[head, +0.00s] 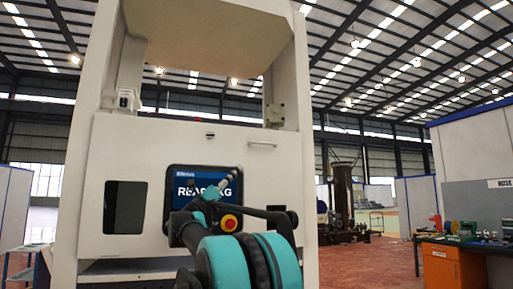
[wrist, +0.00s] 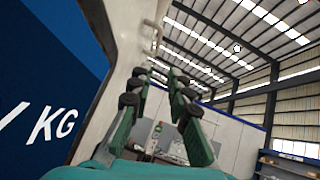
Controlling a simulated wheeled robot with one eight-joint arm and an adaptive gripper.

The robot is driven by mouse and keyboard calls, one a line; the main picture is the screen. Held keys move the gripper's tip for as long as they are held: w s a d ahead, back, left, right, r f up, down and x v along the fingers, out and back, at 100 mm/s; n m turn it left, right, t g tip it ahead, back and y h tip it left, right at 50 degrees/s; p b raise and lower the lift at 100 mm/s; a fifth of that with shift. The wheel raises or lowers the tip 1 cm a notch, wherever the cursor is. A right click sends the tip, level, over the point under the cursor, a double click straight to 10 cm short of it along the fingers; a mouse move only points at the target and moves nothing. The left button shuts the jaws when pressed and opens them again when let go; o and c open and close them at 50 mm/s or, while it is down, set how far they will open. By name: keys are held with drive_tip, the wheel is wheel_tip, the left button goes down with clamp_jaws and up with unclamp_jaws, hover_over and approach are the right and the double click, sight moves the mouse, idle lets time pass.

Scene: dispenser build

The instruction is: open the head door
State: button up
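A tall white dispenser machine fills the left and middle of the head view. Its front panel (head: 135,160), which looks like the head door, stands flush and closed. A small bar handle (head: 262,144) sits at the panel's upper right. It seems to be the pale bar (wrist: 148,42) beyond the fingers in the wrist view. My gripper (head: 234,175) is in front of the screen's right side, below and left of the handle. In the wrist view my gripper (wrist: 157,82) has its teal fingers apart with nothing between them. It appears clear of the handle; the exact gap cannot be told.
A dark screen (head: 195,184) with lettering and a red emergency button (head: 229,222) are on the panel, partly behind my arm. A dark window (head: 125,207) is at left. A workbench (head: 460,245) with an orange cabinet stands at far right. Open floor (head: 375,262) lies between.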

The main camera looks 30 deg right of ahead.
approach(264, 143)
drive_tip(key=x, duration=1)
drive_tip(key=shift+w+d, duration=0.1)
drive_tip(key=shift+w, duration=0.15)
clamp_jaws()
